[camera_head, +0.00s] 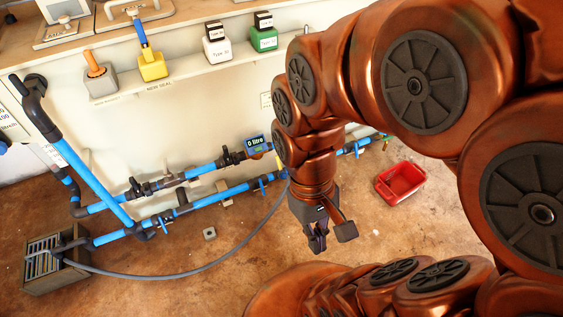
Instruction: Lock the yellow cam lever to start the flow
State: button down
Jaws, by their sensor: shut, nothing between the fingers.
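My gripper (317,245) points down at the centre of the view, above the brown floor, shut and empty. It is to the right of and nearer than the pipes. The blue and black pipes (205,169) run along the foot of the wall. A blue flow display (255,143) on the upper pipe reads "0 litre". A small yellowish part shows just right of the display, too small to tell if it is the yellow cam lever. No yellow lever is clearly seen, and my arm covers part of the pipe run there.
A red bin (400,182) sits on the floor at right. A grey hose (190,273) curves across the floor from a grated box (50,270). A wall shelf (190,72) holds a yellow block (152,67), a green box (264,41) and a white box (217,47).

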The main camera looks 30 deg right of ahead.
aim_at(280, 167)
jog(key=u, duration=0.8)
jog(key=i, duration=0.35)
jog(key=z, duration=0.65)
